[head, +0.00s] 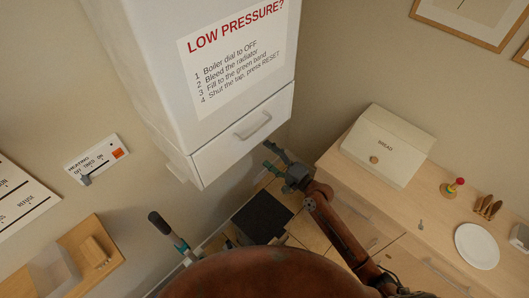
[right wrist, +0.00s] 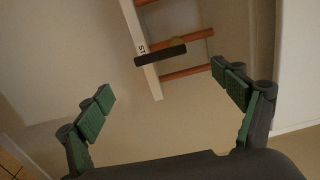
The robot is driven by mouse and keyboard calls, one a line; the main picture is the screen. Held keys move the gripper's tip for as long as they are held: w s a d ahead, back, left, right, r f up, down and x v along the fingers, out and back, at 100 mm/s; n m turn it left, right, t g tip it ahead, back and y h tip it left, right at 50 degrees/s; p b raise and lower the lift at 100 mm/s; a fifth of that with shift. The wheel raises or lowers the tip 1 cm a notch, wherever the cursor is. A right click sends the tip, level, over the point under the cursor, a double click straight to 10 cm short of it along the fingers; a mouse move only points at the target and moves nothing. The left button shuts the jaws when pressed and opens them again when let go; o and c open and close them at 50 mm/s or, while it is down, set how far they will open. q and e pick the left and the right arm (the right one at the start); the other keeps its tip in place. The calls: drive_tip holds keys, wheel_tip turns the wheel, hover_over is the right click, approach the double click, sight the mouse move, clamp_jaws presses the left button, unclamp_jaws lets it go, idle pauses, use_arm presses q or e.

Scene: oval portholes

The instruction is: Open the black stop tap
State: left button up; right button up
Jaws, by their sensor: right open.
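The black stop tap (right wrist: 160,56) shows in the right wrist view as a short dark bar. It lies across a white strip with partly visible lettering, beside copper pipes (right wrist: 187,72). My right gripper (right wrist: 165,84) is open, its green-padded fingers spread wide to either side of the picture. The tap is ahead of it, between the finger directions and apart from both. In the head view my right gripper (head: 273,158) is by the lower right edge of the white boiler (head: 238,138); the tap is hidden there. My left gripper is not in view.
A wooden counter (head: 340,165) with a bread box (head: 385,145) and a plate (head: 477,246) stands on the right. A pale panel (right wrist: 298,65) borders the wrist view's right side.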

drive_tip(key=shift+f, duration=0.1)
idle(0.3)
